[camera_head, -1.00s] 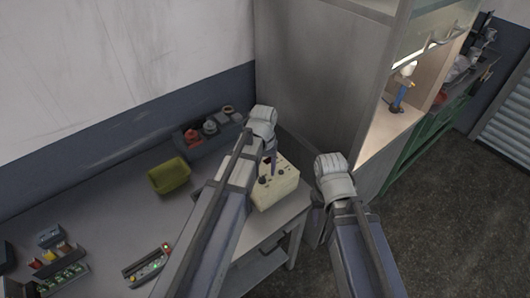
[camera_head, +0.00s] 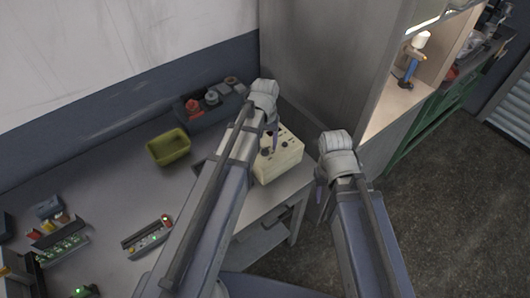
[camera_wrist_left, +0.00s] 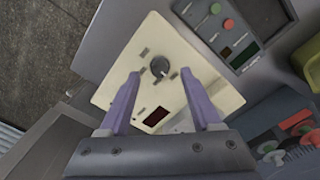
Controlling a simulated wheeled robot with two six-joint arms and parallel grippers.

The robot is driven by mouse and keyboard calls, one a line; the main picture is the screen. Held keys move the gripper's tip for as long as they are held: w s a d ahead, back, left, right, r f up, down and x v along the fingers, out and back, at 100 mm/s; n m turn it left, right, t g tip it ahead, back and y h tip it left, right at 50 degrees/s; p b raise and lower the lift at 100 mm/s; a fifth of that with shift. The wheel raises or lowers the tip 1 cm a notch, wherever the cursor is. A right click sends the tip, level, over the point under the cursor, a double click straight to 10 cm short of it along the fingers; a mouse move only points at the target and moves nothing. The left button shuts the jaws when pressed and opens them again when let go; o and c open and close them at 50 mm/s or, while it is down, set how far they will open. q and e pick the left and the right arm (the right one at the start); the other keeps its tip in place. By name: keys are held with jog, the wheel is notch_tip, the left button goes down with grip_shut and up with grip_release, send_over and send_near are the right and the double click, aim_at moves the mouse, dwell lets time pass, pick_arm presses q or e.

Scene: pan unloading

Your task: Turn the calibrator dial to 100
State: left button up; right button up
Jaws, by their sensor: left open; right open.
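The calibrator (camera_head: 283,166) is a cream box on the right end of the grey bench. In the left wrist view its face (camera_wrist_left: 205,68) shows a dark round dial (camera_wrist_left: 160,67) and a dark red display (camera_wrist_left: 155,116); I cannot read a number on it. My left gripper (camera_head: 273,140) is above the box. In the left wrist view its two purple fingers (camera_wrist_left: 155,83) are open, on either side of the dial's near edge, with nothing between them. My right gripper (camera_head: 320,190) is off the bench's right end, open, its fingers mostly hidden by my arm.
A yellow-green bin (camera_head: 168,148) and a dark tray of red and grey parts (camera_head: 211,100) stand behind on the bench (camera_head: 110,200). A panel with buttons (camera_wrist_left: 235,28) lies beside the calibrator. A tall grey cabinet (camera_head: 325,75) rises close behind the calibrator.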

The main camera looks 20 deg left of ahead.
aim_at(265, 151)
pick_arm(q)
notch_tip(265, 151, down, 2)
jog(key=shift+f+b, duration=0.25)
jog(key=shift+b, duration=0.5)
pick_arm(e)
notch_tip(265, 151, down, 2)
jog(key=shift+f, duration=0.2)
pick_arm(q)
grip_shut()
